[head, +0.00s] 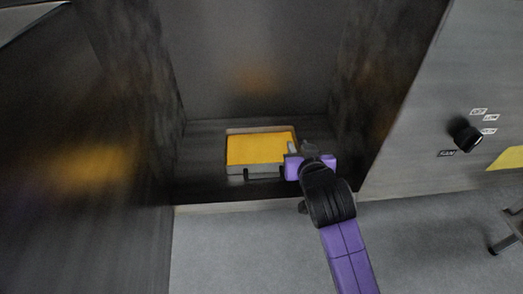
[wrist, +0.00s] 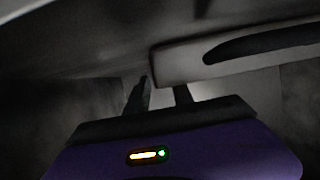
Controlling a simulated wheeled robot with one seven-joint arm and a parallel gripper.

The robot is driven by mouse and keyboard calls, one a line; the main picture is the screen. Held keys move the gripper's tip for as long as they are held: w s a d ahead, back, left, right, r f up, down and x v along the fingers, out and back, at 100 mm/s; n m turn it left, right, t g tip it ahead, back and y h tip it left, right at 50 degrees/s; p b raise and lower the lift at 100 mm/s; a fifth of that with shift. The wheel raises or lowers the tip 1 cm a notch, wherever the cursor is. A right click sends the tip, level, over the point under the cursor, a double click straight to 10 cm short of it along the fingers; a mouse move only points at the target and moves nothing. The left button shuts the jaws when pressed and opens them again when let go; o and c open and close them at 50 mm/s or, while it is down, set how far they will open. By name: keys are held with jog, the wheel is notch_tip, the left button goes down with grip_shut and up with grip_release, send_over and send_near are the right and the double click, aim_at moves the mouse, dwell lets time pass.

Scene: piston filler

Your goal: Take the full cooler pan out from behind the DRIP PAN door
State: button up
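The pan (head: 262,170) is a shallow grey tray filled with orange-yellow content, sitting on the floor of a dark compartment. Dark handle parts show on its front. In the wrist view the pan (wrist: 172,64) is a pale wall with a long dark slot. My gripper (head: 291,161) is at the pan's front right corner. In the wrist view the fingers of my gripper (wrist: 160,90) stand apart, one beside the pan's end and one partly hidden by the pan. I cannot tell whether they touch it. The large dark panel (head: 80,170) at left looks like the opened door.
The compartment's right wall (head: 375,85) is close to my arm. A light panel with a black knob (head: 466,137) and small labels is to the right. The grey floor (head: 240,250) in front is clear. A stand's foot (head: 505,240) shows at the far right.

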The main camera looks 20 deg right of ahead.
jog(key=shift+w+d+f, duration=0.25)
jog(key=shift+w, duration=0.4)
jog(key=shift+c, duration=0.5)
grip_shut()
dwell(0.4)
jog(key=shift+r, duration=0.1)
